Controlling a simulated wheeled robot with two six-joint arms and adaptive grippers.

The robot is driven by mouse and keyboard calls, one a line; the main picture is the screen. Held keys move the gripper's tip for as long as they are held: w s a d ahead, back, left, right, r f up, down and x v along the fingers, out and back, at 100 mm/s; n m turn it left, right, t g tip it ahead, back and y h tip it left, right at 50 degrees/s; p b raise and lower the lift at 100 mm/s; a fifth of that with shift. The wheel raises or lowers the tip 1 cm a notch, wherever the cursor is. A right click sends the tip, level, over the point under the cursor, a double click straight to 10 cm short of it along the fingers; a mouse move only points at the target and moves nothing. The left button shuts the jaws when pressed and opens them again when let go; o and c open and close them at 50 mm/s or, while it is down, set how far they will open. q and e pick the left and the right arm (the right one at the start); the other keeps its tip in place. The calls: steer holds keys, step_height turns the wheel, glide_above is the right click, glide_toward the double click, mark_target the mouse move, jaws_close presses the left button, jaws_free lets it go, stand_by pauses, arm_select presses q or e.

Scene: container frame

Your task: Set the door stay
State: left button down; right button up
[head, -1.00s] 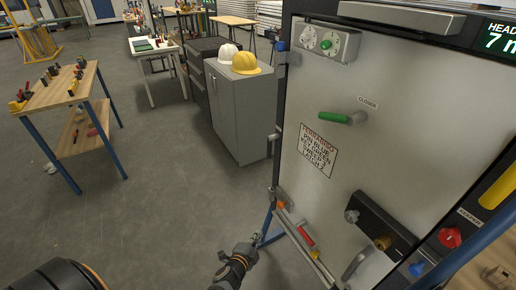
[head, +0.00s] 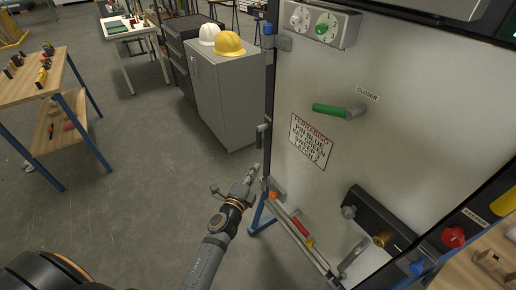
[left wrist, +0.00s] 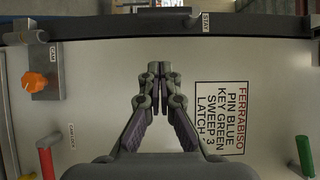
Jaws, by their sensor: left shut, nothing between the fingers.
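The pale door panel (head: 310,190) stands on the right in the head view, and its dark edge bar (left wrist: 110,30) runs across the top of the left wrist view. A STAY label (left wrist: 207,22) is on this bar, beside a grey fitting (left wrist: 173,17). A small grey fitting (head: 262,136) projects from the door's left edge in the head view; I cannot tell whether it is the stay. My left gripper (head: 253,170) is just left of the door edge and below that fitting. In the left wrist view its fingers (left wrist: 160,72) are together and empty, in front of the panel. My right gripper is out of view.
The door bears a green closer handle (head: 338,111), a printed sign (head: 312,142), an orange cam knob (left wrist: 35,82) and a red cam-lock handle (head: 300,228). A grey cabinet (head: 220,95) with helmets stands behind. Open floor (head: 130,190) lies left.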

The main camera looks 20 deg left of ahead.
arm_select(q)
steer(key=w+a, duration=0.2)
steer(key=w, duration=0.8)
steer(key=shift+w+b, duration=0.35)
steer(key=shift+b, duration=0.1)
